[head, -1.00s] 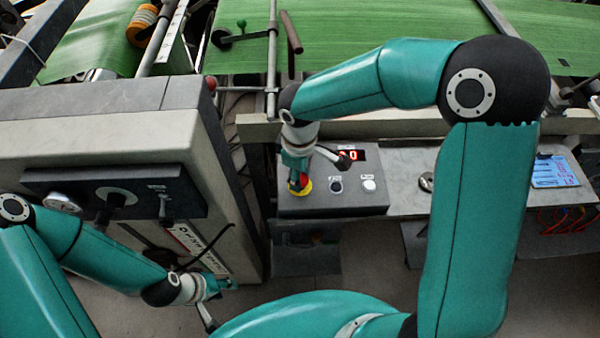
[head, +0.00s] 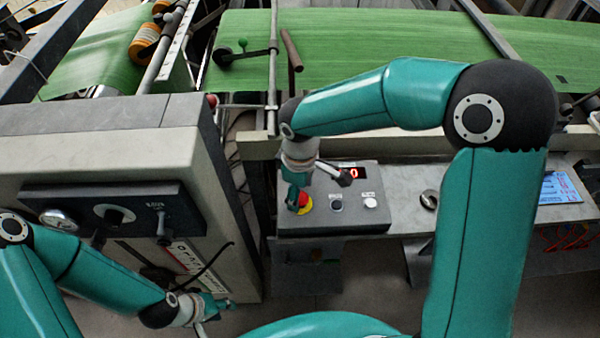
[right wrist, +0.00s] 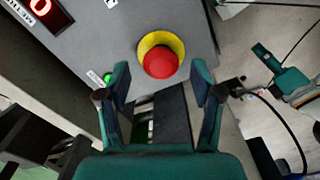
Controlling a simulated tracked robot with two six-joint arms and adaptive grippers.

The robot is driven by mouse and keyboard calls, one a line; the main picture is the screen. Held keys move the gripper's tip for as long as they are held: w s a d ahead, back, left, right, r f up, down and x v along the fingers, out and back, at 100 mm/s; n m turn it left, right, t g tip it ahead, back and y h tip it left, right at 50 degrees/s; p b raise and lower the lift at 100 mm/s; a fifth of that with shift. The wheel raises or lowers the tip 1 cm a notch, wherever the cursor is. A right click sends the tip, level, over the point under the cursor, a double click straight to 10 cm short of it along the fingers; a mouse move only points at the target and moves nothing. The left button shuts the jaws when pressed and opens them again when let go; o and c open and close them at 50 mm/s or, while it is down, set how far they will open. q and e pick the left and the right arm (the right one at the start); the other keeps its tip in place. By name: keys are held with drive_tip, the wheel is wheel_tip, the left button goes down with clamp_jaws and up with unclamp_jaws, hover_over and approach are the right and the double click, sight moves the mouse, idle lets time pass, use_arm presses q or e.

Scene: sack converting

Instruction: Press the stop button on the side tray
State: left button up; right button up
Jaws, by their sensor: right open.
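The stop button (head: 305,203) is a red mushroom head on a yellow ring, at the left end of the grey control box on the side tray. In the right wrist view the red button (right wrist: 159,62) shows whole, just ahead of and between my fingertips. My right gripper (head: 294,197) is open and empty beside the button in the head view, partly covering it. Its two fingers (right wrist: 160,80) stand apart in the wrist view. Whether they touch the button is unclear. My left gripper (head: 212,313) is low at the left, away from the box; its jaw is unclear.
The control box (head: 320,223) also carries a black button (head: 336,206), a white button (head: 370,202) and a red display (head: 352,172). A round metal part (head: 429,199) and a blue card (head: 559,188) lie to the right. A grey cabinet (head: 120,150) stands left.

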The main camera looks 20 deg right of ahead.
sight(300, 197)
wheel_tip(300, 197, up, 11)
drive_tip(key=shift+f, duration=0.15)
idle(0.6)
